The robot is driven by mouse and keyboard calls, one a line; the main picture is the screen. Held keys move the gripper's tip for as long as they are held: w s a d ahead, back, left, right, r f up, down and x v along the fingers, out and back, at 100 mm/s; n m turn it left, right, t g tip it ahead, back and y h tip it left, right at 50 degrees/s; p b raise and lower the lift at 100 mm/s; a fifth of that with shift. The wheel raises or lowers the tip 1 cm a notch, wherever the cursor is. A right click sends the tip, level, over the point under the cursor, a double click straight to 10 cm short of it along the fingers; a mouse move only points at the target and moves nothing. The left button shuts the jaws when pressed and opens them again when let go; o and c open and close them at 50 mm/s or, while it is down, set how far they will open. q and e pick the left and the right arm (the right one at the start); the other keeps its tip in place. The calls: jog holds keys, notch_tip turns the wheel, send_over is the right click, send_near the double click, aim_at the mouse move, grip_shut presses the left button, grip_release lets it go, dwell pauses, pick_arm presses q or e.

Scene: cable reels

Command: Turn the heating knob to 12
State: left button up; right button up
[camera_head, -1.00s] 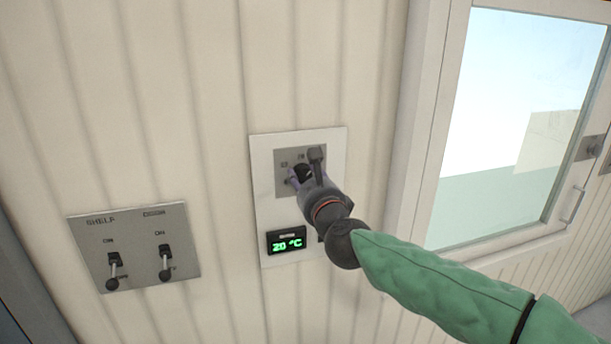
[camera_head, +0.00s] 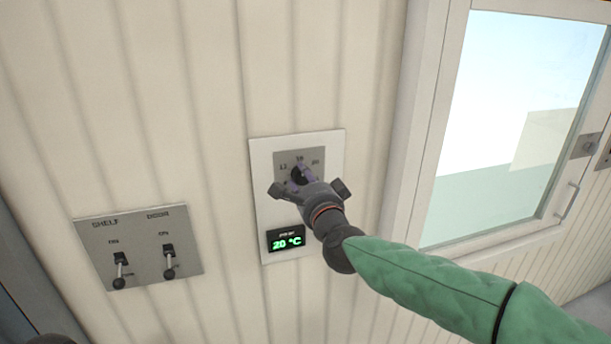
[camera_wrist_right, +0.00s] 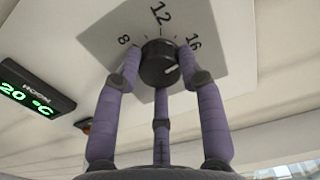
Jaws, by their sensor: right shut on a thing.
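The heating knob (camera_head: 299,175) is a round black dial on a grey plate with a number scale, fixed to a white wall panel. In the right wrist view the knob (camera_wrist_right: 159,64) shows 8, 12 and 16 around it. Its white mark points to the right, past 16. The green display (camera_head: 286,239) below reads 20 °C. My right gripper (camera_head: 303,182) is shut on the knob, its purple fingers (camera_wrist_right: 160,92) set around the dial. The gripper covers the lower part of the scale.
A grey switch plate (camera_head: 100,238) marked SHELF and DOOR, with two levers, is on the wall at the left. A framed window (camera_head: 510,130) with a handle is at the right. The ribbed wall between is bare.

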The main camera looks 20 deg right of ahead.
jog(key=n+p, duration=0.1)
jog(key=n, duration=0.3)
jog(key=shift+a+r+p, duration=0.1)
jog(key=shift+r+p, duration=0.2)
jog(key=shift+p, duration=0.05)
jog(key=n+p, duration=0.1)
jog(key=n, duration=0.1)
jog(key=n+p, duration=0.1)
jog(key=n, duration=0.1)
jog(key=shift+f, duration=0.3)
jog(key=shift+f+n+p, duration=0.25)
jog(key=shift+n+p, duration=0.45)
jog(key=shift+n, duration=0.8)
jog(key=shift+a+f+n, duration=0.15)
jog(key=shift+f+n, duration=0.15)
jog(key=o, duration=1.1)
jog(key=shift+o, duration=0.2)
jog(key=shift+r, duration=0.15)
